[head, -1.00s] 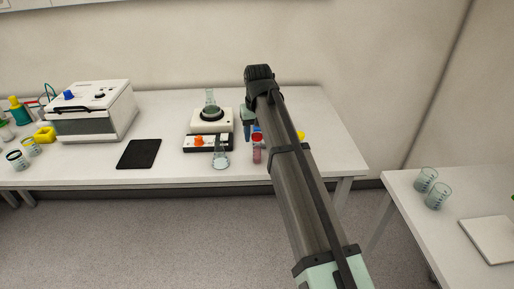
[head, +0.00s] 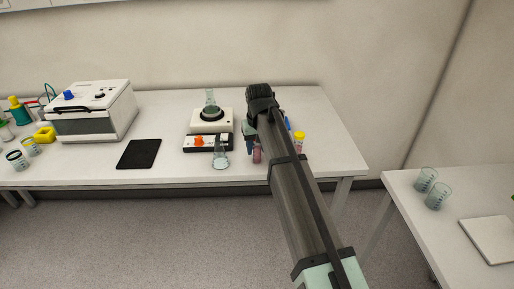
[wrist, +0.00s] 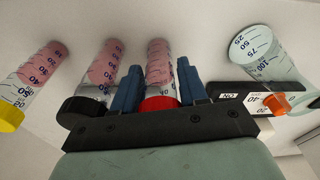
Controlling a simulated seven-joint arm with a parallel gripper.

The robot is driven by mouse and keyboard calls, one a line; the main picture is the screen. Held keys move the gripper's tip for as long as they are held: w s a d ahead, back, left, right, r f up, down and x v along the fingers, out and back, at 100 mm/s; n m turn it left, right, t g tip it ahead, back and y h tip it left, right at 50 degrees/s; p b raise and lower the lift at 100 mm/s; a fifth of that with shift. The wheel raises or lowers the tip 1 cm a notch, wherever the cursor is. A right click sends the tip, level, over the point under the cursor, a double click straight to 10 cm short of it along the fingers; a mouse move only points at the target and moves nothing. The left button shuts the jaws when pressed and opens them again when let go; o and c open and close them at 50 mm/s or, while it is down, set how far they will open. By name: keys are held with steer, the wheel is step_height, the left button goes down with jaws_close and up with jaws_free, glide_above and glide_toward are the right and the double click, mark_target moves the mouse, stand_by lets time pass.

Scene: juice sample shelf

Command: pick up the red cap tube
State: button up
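The red cap tube (wrist: 160,67) holds pink liquid and stands between the two blue fingers of my gripper (wrist: 160,84) in the wrist view. Its red cap (wrist: 160,103) is close to the palm, partly hidden by it. The fingers lie very close on either side of the cap; I cannot tell whether they press on it. In the head view, the tube's lower body (head: 257,156) shows below my gripper (head: 251,146), and the cap is hidden.
A black cap tube (wrist: 103,72) stands close to the left finger, with a yellow cap tube (wrist: 38,75) farther left. A flask (wrist: 263,52) and the stirrer (wrist: 268,101) are right of my gripper. A black pad (head: 139,154) lies farther left on the table.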

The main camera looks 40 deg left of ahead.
steer(key=c, duration=0.6)
steer(key=shift+r, duration=0.1)
steer(key=shift+r, duration=0.2)
steer(key=r, duration=0.9)
steer(key=shift+w+a+r, duration=0.15)
steer(key=shift+w+a, duration=0.15)
steer(key=w+a+r, duration=0.1)
steer(key=w+a, duration=0.3)
steer(key=w, duration=0.1)
steer(key=w+a+r, duration=0.1)
steer(key=w+a, duration=0.3)
steer(key=w, duration=0.2)
steer(key=w+a+r, duration=0.1)
steer(key=w+a, duration=0.3)
steer(key=w, duration=0.2)
